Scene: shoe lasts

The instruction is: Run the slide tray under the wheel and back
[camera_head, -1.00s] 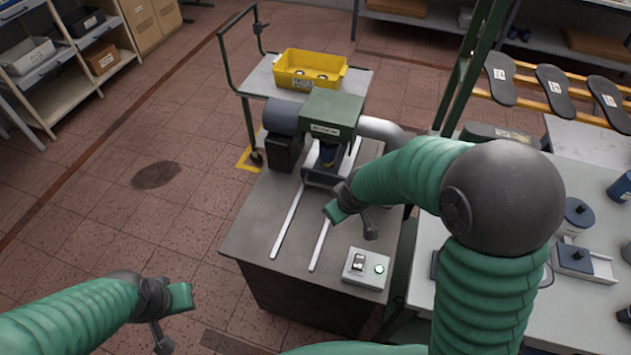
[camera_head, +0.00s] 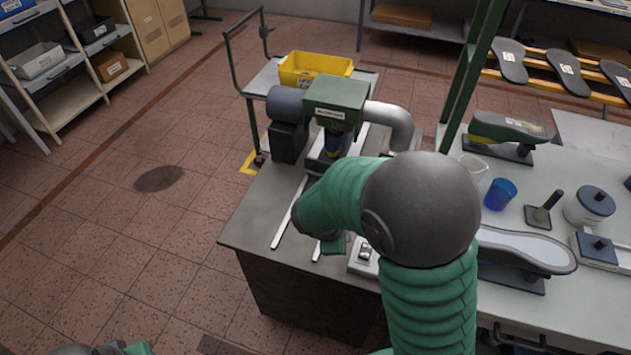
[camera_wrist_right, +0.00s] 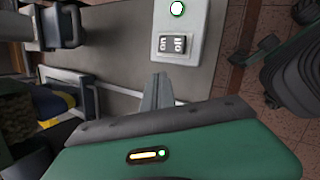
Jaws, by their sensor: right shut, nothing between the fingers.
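The slide tray (camera_head: 319,165) is dark and sits under the green-headed wheel machine (camera_head: 335,100), at the far end of two pale rails (camera_head: 289,218). My right arm hides part of it. My right gripper (camera_wrist_right: 158,92) is shut and empty above the bench, just below the switch box (camera_wrist_right: 180,45). In the head view my right arm covers its fingers. My left gripper (camera_head: 125,349) barely shows at the bottom edge.
The switch box has a rocker switch and a lit green lamp (camera_wrist_right: 176,9). A silver duct (camera_head: 395,120) rises beside the machine. A yellow bin (camera_head: 314,70) stands on a cart behind. The right-hand bench (camera_head: 585,180) holds a blue cup (camera_head: 500,193) and shoe forms.

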